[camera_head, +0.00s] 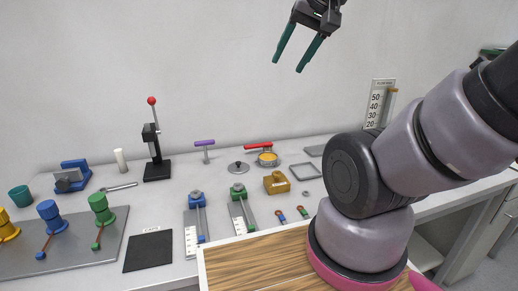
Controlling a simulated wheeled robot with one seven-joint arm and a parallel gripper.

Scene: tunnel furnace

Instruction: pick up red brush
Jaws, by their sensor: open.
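A red bar-shaped piece (257,146) lies at the back of the bench, right of centre, just above a round yellow-topped dish (267,158). It may be the red brush; its bristles cannot be made out, and I cannot tell whether it touches the dish. My gripper (288,66) is high in front of the back wall, well above the bench. Its two green fingers are apart, with nothing between them.
A black press with a red knob (152,101) stands tall at the left. A purple-handled tool (204,143), a yellow-brown block (277,182) and blue and green clamps (239,193) stand nearby. A wooden board (270,265) lies in front.

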